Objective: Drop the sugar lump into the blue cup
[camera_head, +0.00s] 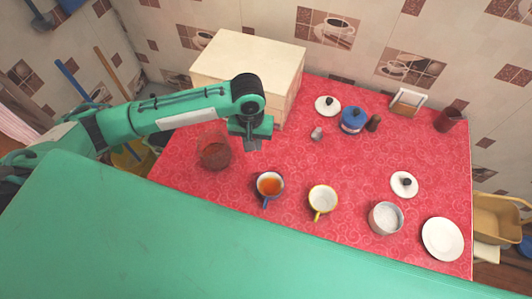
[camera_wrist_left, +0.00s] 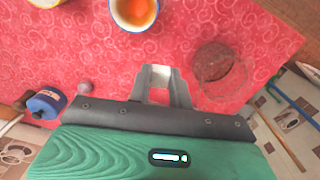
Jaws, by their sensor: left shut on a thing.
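The blue cup (camera_head: 269,186) stands on the red oilcloth, with brownish-orange tea inside and its handle toward the front. It also shows at the top of the left wrist view (camera_wrist_left: 133,14). My left gripper (camera_head: 252,146) is above the table, behind and slightly left of the blue cup and apart from it. In the left wrist view its fingertips (camera_wrist_left: 161,74) are close together on a small pale piece, which looks like the sugar lump (camera_wrist_left: 160,71); the fingers mostly hide it. My right gripper is out of view.
A clear glass bowl (camera_head: 213,153) stands left of the gripper. A yellow-handled cup (camera_head: 323,197), a bowl of white grains (camera_head: 386,218) and a white plate (camera_head: 442,239) stand to the right. A blue pot (camera_head: 354,121) and a cream box (camera_head: 246,62) are farther back.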

